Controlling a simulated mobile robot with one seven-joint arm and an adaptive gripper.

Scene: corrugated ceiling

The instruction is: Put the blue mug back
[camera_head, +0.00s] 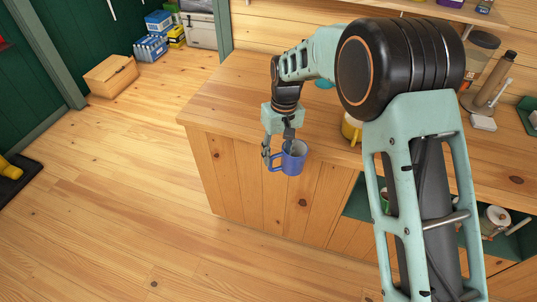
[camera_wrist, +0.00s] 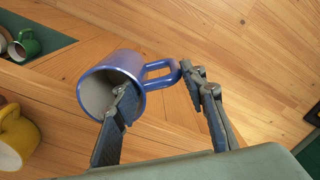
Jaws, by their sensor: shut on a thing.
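The blue mug (camera_head: 295,163) hangs in the air at the front of the wooden counter, opening up, its handle toward the left. In the wrist view the blue mug (camera_wrist: 110,72) shows its pale inside. My gripper (camera_head: 277,149) is shut on it from above. In the wrist view, one finger of my gripper (camera_wrist: 160,90) reaches into the mug's opening and the other is at the outer end of the handle. Exact contact is hard to see.
A yellow mug (camera_head: 351,130) stands on the wooden counter (camera_head: 225,98), partly behind my arm. Below the counter top, a green-lined shelf (camera_head: 357,204) holds a green mug (camera_wrist: 27,44). A cardboard box (camera_head: 111,76) lies on the floor.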

